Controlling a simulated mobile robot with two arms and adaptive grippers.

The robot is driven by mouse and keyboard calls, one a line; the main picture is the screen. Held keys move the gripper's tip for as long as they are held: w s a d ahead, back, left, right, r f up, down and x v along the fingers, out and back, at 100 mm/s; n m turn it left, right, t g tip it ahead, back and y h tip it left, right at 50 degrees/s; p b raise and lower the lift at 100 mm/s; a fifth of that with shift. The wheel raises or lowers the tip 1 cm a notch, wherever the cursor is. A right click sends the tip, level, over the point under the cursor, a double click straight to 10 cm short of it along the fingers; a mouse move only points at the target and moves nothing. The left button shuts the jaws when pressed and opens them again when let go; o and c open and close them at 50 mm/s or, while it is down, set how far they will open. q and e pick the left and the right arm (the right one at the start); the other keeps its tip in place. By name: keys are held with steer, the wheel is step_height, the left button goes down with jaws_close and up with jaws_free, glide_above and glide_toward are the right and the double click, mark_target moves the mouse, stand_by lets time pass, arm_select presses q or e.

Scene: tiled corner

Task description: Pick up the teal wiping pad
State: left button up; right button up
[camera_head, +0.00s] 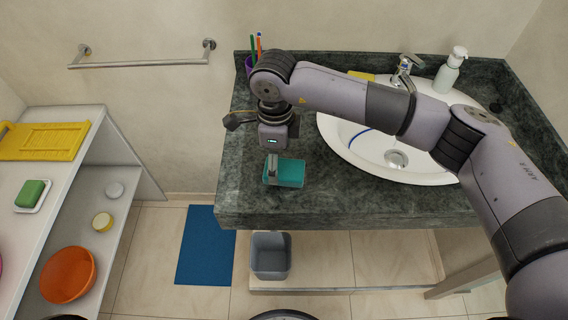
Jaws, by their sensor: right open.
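The teal wiping pad (290,175) lies on the dark green stone counter (248,205), near its front edge and left of the sink. My right gripper (272,172) points down at the pad's left part, with its fingers very close to the pad or at its edge. It is open; whether the fingers touch the pad cannot be told. The gripper hides a little of the pad's left side. My left gripper is not in view.
A white sink (430,170) with a faucet (405,66) and a soap bottle (451,70) lies right of the pad. A purple cup (249,65) with brushes stands behind my gripper. A white shelf (75,150) stands left. A grey bin (270,258) is below the counter.

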steer(key=shift+d+f+p, duration=0.2)
steer(key=shift+f+p, duration=0.2)
steer(key=shift+f, duration=0.75)
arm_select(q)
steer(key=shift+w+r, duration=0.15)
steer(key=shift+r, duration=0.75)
arm_select(e)
steer(key=shift+f, duration=0.45)
steer(key=shift+c, duration=0.3)
steer(key=c, duration=1)
steer(key=shift+r, duration=0.1)
steer(key=shift+w+r+b, duration=0.1)
steer(key=shift+r+b, duration=0.2)
steer(key=shift+r, duration=0.3)
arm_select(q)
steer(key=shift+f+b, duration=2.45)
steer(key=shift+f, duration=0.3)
arm_select(e)
step_height(320, 180, up, 19)
steer(key=shift+f, duration=0.1)
